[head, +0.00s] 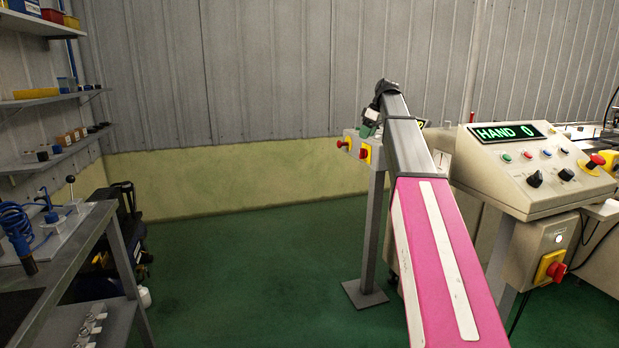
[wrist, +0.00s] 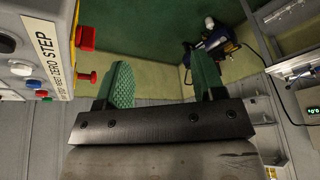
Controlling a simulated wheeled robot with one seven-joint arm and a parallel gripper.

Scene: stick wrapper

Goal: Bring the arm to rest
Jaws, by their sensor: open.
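My arm reaches forward from the lower right of the head view, pink with white stripes and then a grey link. My gripper (head: 369,124) is at its far end, partly hidden by the wrist, close to a post-mounted button box (head: 350,145). In the wrist view my gripper (wrist: 158,66) shows two green textured pads spread apart with nothing between them. The button panel (wrist: 35,50), with its red buttons, stands to the left of the fingers. I cannot tell the exact gap between the gripper and the box.
A control console (head: 540,170) reading "HAND 0" stands at the right. A workbench (head: 75,255) with a blue coiled hose and wall shelves (head: 50,98) are at the left. The green floor (head: 250,270) between is clear. A corrugated wall (head: 250,80) closes the back.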

